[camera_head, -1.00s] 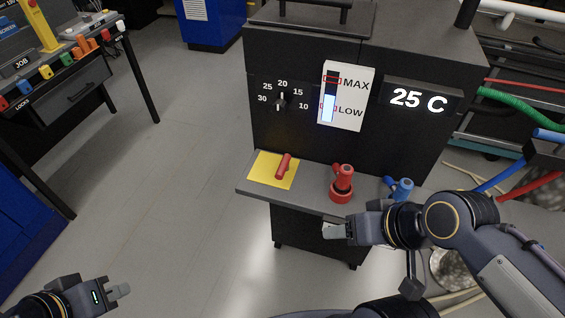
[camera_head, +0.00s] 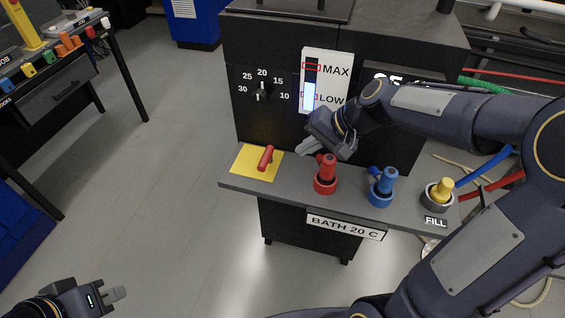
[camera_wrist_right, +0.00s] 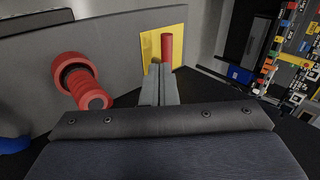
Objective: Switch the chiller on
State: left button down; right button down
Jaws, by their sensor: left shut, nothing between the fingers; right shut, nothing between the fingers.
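The chiller (camera_head: 275,135) is a black cabinet with a dial (camera_head: 262,91), a level gauge (camera_head: 325,80) and a display (camera_head: 392,78) partly hidden by my right arm. On its front shelf a red switch handle (camera_head: 266,158) sits on a yellow plate (camera_head: 246,166). The handle and plate also show in the right wrist view (camera_wrist_right: 166,48), just beyond the fingertips. My right gripper (camera_head: 303,150) is shut and empty, above the shelf, to the right of the handle and apart from it in the head view. My left gripper (camera_head: 121,293) is shut and empty at lower left, over the floor.
A red valve (camera_head: 326,176), a blue valve (camera_head: 382,187) and a yellow-topped FILL valve (camera_head: 440,193) stand along the shelf. A "BATH 20 C" label (camera_head: 345,226) hangs on its front. A bench (camera_head: 68,85) with coloured tags stands at left. Floor between is clear.

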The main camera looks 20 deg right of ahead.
aim_at(266, 158)
jog(key=w+f, duration=0.2)
jog(key=shift+w+d+m, duration=0.15)
jog(key=shift+w+m, duration=0.15)
jog(key=x, duration=1)
jog(key=shift+r, duration=0.1)
